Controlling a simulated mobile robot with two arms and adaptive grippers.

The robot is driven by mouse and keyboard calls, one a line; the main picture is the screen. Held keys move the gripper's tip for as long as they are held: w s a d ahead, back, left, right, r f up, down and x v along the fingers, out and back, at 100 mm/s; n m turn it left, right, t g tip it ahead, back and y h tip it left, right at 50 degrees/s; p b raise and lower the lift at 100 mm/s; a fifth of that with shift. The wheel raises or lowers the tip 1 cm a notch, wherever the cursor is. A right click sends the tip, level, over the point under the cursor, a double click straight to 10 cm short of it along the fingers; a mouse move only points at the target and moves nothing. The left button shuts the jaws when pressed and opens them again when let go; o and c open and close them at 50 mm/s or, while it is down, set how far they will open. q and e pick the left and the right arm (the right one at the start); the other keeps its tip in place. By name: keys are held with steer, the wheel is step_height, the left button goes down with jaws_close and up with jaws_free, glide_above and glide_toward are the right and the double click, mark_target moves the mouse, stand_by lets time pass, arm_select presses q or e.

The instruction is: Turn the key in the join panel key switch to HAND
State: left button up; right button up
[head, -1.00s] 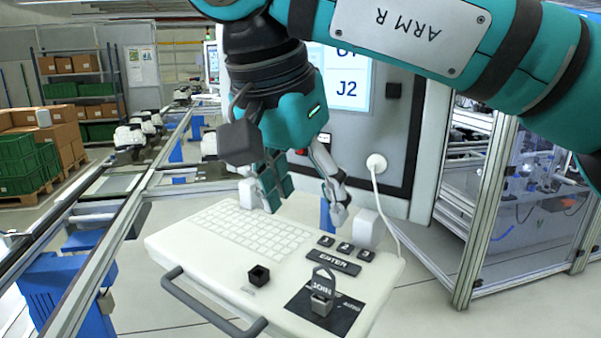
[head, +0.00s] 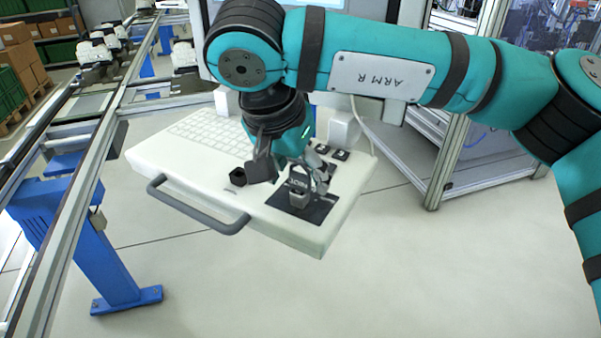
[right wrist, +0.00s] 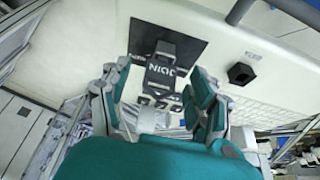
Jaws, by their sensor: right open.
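The key switch (head: 299,199) is a grey block on a black plate (head: 322,211) at the right front of the white panel. Its key carries a dark tag marked JOIN (head: 300,182) and stands up from the block. The right wrist view shows the JOIN tag (right wrist: 166,71) and the black plate (right wrist: 143,38). My right gripper (right wrist: 160,84) is open, with one finger on each side of the tag and gaps between. In the head view the right gripper (head: 306,172) is just behind the key, partly hidden by my wrist. The position lettering is not readable. My left gripper is not in view.
The white panel has a keyboard (head: 208,130), a black square socket (head: 238,176), dark buttons (head: 340,155) and a grey front handle (head: 190,208). A rail line (head: 85,165) runs at left. A metal-framed enclosure (head: 450,150) stands at right. The floor in front is clear.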

steer(key=shift+x, duration=1.2)
steer(key=shift+c, duration=0.6)
steer(key=shift+w, duration=0.1)
steer(key=c, duration=1.1)
steer(key=shift+f+n+y+b, duration=0.15)
steer(key=shift+n+y+b, duration=0.25)
steer(key=shift+n, duration=0.7)
steer(key=shift+c, duration=0.2)
steer(key=shift+n+y, duration=0.3)
steer(key=shift+n, duration=0.5)
steer(key=n+y, duration=0.2)
steer(key=n, duration=0.3)
steer(key=shift+b, duration=0.4)
steer(key=o, duration=1.7)
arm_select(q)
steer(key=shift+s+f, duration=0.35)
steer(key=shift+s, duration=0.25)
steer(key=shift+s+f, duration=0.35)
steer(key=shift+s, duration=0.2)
